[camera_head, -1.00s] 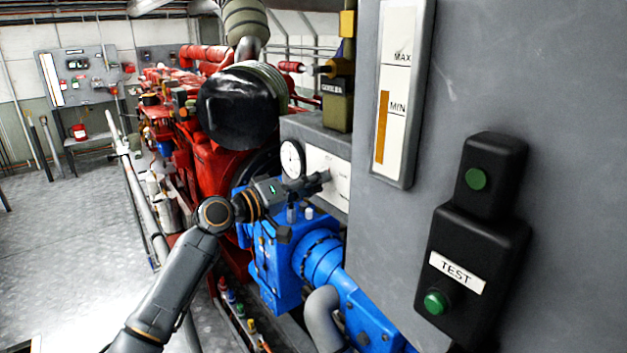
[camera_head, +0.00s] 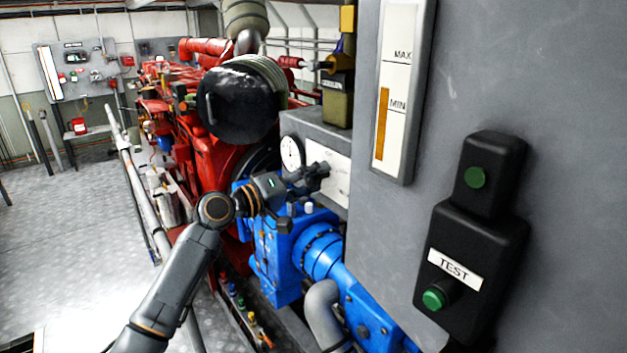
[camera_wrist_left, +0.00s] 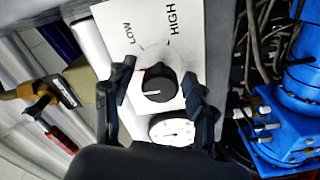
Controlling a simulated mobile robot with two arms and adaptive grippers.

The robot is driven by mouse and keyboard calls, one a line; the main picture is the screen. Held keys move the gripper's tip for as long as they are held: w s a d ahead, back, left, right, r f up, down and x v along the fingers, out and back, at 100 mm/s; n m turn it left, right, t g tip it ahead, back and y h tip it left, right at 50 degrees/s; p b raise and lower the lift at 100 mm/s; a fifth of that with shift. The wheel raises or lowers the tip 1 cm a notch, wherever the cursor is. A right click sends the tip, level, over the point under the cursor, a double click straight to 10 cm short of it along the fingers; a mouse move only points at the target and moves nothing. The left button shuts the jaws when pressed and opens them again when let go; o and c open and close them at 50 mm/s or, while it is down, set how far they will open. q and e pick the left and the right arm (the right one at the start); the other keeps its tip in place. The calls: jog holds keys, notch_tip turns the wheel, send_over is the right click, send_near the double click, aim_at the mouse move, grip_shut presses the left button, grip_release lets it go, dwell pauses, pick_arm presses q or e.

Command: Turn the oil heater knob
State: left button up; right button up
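The oil heater knob (camera_wrist_left: 157,88) is black and round with a white pointer line. It sits on a white plate (camera_wrist_left: 137,20) marked LOW and HIGH in the left wrist view. My left gripper (camera_wrist_left: 160,80) is open, with one finger on each side of the knob in that picture. I cannot tell whether the fingers touch it. In the head view the left gripper (camera_head: 316,178) is in front of the white plate (camera_head: 335,168), and the knob cannot be made out there. My right gripper is not in view.
A round white gauge (camera_wrist_left: 173,131) is beside the knob. Blue pump housing (camera_head: 285,255) lies below my left arm, and the red engine (camera_head: 215,160) is behind. A grey cabinet (camera_head: 570,80) with a black TEST box (camera_head: 470,270) fills the right. Floor is free at left.

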pick_arm(q)
jog(key=v, duration=1.2)
jog(key=shift+w+f, duration=0.1)
jog(key=shift+f, duration=0.05)
